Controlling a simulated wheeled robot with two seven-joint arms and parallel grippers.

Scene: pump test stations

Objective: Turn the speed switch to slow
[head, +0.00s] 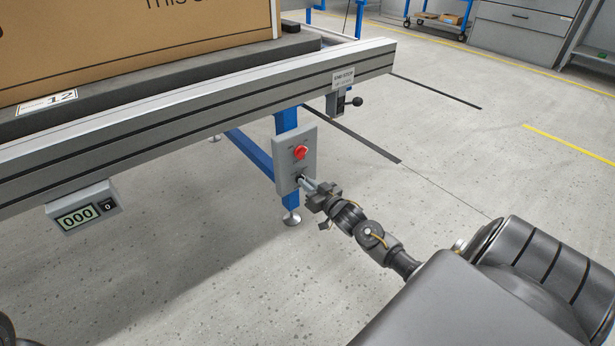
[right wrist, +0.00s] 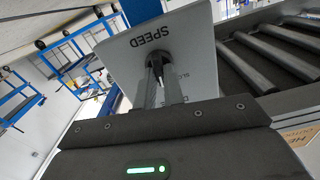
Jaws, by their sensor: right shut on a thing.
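A grey control box (head: 296,158) is fixed to a blue leg of the conveyor frame, with a red knob (head: 300,152) on its upper part. The speed switch is low on the box, at the tips of my right gripper (head: 307,183). In the right wrist view the box face (right wrist: 190,50) carries the word SPEED, and the fingers of my right gripper (right wrist: 161,82) are shut on the dark switch (right wrist: 157,63). The fingers hide most of the switch, so I cannot tell which way it points. My left gripper is not in view.
The conveyor (head: 200,110) runs above the box, with a large cardboard carton (head: 130,45) on it. A display reading 000 (head: 78,214) and a small lever with a black ball (head: 355,101) hang from its rail. The floor around my right arm is clear.

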